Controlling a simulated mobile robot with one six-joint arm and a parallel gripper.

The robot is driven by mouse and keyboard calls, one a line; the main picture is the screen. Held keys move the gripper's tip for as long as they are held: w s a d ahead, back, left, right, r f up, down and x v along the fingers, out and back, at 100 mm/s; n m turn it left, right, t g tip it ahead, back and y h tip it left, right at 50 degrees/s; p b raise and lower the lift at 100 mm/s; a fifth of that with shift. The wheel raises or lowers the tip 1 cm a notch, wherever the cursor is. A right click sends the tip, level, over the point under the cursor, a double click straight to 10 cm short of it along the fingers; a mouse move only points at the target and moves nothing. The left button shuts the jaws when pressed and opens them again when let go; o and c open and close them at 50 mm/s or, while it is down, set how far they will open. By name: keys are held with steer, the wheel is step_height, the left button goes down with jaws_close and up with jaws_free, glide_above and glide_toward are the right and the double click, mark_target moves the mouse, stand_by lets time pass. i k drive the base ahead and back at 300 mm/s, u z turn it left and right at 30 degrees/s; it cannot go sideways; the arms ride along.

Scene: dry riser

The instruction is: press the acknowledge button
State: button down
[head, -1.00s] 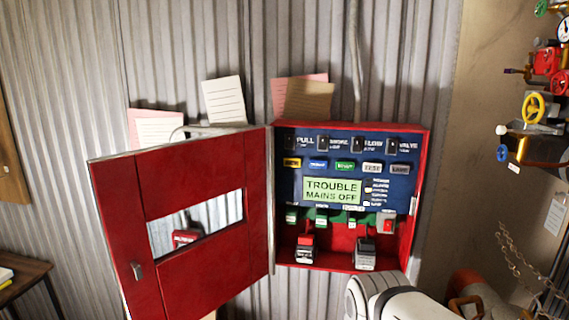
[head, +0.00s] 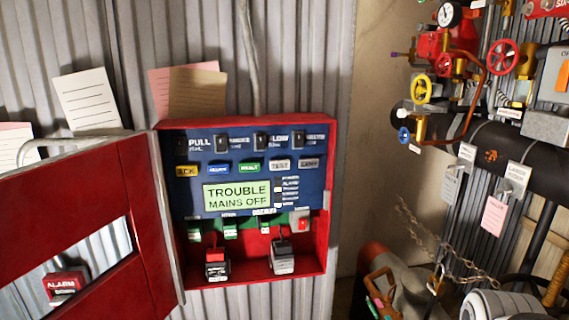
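The acknowledge button is the yellow button marked ACK (head: 187,171), at the left end of a row of buttons on the blue panel (head: 180,204) inside the red alarm cabinet (head: 331,200). To its right are a blue button (head: 219,168), a green button (head: 250,167), a white TEST button (head: 280,165) and a grey button (head: 308,163). The display (head: 236,195) below reads TROUBLE MAINS OFF. The cabinet's red door (head: 150,215) stands open to the left. My gripper is not in view; a white rounded part at the lower right looks like my arm.
Pipes with a yellow handwheel (head: 420,89), a red handwheel (head: 502,54) and a gauge (head: 448,14) are at the right. A chain (head: 425,238) hangs at the lower right. Paper notes (head: 88,101) are on the corrugated wall. The space before the panel looks clear.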

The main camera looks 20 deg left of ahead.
mark_target(190, 170)
steer(key=z, duration=0.2)
steer(key=k, duration=1)
steer(key=u, duration=0.55)
steer(key=i, duration=1)
steer(key=u, duration=0.05)
